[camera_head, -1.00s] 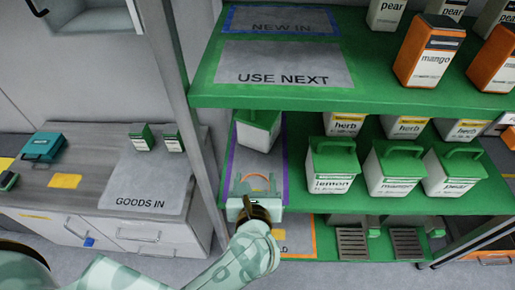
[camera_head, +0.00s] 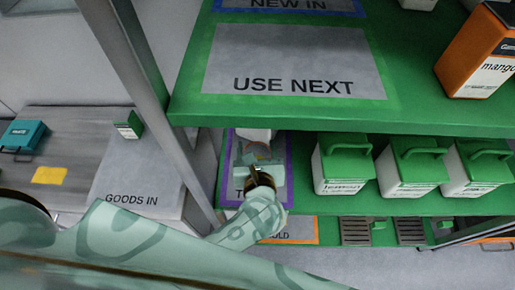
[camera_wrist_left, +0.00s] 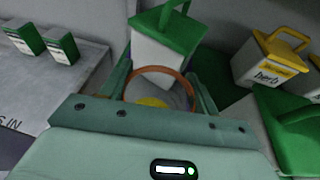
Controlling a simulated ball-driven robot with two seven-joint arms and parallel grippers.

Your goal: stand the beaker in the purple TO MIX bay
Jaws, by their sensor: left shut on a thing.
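In the left wrist view, the beaker (camera_wrist_left: 160,72) shows as a round orange-brown rim with something yellow inside. My left gripper (camera_wrist_left: 160,88) is shut on it, a finger on each side. In the head view, the left gripper (camera_head: 259,152) reaches over the purple-outlined TO MIX bay (camera_head: 228,165), on the shelf below USE NEXT; it largely hides the beaker and most of the lettering. I cannot tell if the beaker's base touches the shelf. A white canister with green lid (camera_wrist_left: 168,38) stands just beyond the beaker. My right gripper is not in view.
The green upper shelf (camera_head: 190,105) overhangs the bay's back. Green-lidded canisters (camera_head: 342,165) stand to the right on the same shelf. A grey post (camera_head: 150,115) is left of the bay. The GOODS IN counter (camera_head: 130,185) lies further left.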

